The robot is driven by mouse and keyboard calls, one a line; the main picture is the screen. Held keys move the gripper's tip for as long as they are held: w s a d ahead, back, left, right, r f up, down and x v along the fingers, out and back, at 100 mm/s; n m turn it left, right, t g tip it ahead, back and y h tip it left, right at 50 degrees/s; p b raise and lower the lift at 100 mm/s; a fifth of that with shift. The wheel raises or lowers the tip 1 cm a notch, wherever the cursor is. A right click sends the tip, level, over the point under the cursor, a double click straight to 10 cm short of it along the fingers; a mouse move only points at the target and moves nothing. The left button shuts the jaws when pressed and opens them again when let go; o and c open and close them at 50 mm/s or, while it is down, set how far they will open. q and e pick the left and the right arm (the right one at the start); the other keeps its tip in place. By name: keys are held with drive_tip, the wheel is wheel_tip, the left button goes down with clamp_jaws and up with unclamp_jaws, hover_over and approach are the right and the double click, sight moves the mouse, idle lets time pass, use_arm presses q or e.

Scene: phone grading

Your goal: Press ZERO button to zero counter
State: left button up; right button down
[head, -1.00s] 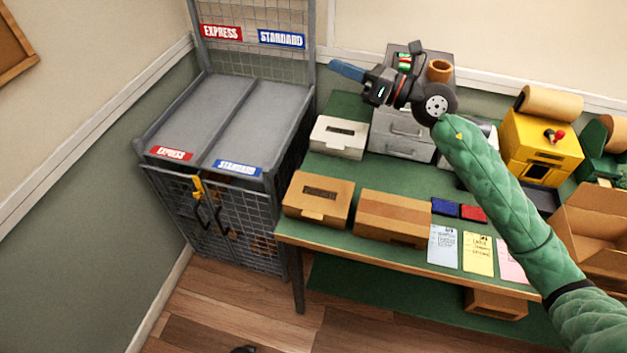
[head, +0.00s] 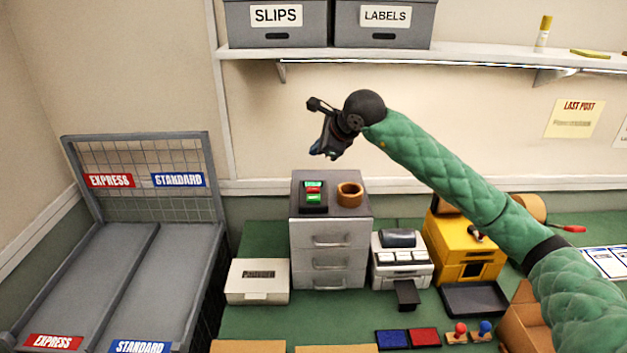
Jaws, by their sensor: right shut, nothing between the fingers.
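My right gripper (head: 324,150) is shut and empty. It hangs in the air above the drawer unit, pointing down and left, and appears apart from the device. My left gripper is not in view.
A brown ring-shaped roll (head: 349,194) lies beside the device. A white machine (head: 402,260) and a yellow machine (head: 462,244) stand to the right, a white box (head: 257,281) to the left. A shelf (head: 440,54) with grey boxes runs above.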

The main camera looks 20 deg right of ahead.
drive_tip(key=s, duration=0.1)
hover_over(316, 190)
wheel_tip(316, 190, down, 6)
drive_tip(key=shift+d, duration=0.1)
drive_tip(key=shift+f+b, duration=0.75)
drive_tip(key=shift+b, duration=0.05)
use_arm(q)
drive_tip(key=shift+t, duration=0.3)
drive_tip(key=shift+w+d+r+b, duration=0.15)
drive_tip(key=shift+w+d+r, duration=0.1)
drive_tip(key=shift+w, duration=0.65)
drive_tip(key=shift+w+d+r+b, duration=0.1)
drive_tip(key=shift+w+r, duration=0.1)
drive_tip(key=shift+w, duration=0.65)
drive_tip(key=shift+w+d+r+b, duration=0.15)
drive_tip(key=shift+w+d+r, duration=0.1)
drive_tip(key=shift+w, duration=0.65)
use_arm(e)
drive_tip(key=shift+f, duration=0.4)
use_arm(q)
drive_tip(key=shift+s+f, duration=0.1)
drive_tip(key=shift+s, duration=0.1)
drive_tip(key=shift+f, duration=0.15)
use_arm(e)
drive_tip(key=shift+f, duration=0.1)
